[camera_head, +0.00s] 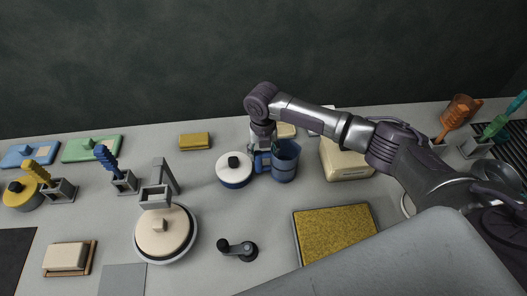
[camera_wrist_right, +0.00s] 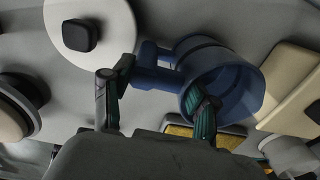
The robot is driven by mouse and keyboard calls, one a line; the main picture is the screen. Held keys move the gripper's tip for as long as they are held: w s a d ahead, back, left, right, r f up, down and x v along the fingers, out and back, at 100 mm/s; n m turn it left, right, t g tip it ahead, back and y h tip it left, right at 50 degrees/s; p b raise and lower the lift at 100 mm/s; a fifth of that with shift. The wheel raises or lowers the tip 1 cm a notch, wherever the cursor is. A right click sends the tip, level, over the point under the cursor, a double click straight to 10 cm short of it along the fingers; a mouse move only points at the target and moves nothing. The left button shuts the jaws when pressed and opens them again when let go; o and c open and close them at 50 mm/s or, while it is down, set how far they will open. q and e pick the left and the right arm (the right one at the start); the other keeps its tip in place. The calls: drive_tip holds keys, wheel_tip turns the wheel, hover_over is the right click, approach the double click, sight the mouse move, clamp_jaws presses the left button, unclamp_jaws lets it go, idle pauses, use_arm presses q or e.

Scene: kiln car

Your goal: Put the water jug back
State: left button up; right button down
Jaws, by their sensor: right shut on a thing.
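The water jug is a blue, open-topped jug (camera_head: 285,162) near the middle of the counter, with its handle on the left. My right gripper (camera_head: 263,158) comes down at the handle side and is shut on the jug. In the right wrist view the jug (camera_wrist_right: 232,88) shows its open mouth, and its handle (camera_wrist_right: 155,68) lies between the two fingers of my right gripper (camera_wrist_right: 155,98). The jug looks roughly upright; whether its base touches the counter I cannot tell. My left gripper is not in view.
A white-lidded round pot (camera_head: 234,172) stands close left of the jug. A cream box (camera_head: 347,160) stands to its right, partly behind my arm. A yellow-surfaced tray (camera_head: 334,231) and a dark crank (camera_head: 238,249) lie in front. Bare counter (camera_head: 262,207) lies between them.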

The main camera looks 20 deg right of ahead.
drive_tip(key=shift+f, duration=0.4)
idle(0.3)
drive_tip(key=shift+c, duration=1.2)
unclamp_jaws()
drive_tip(key=shift+r, duration=0.1)
drive_tip(key=shift+r+p, duration=3.45)
drive_tip(key=shift+r, duration=0.45)
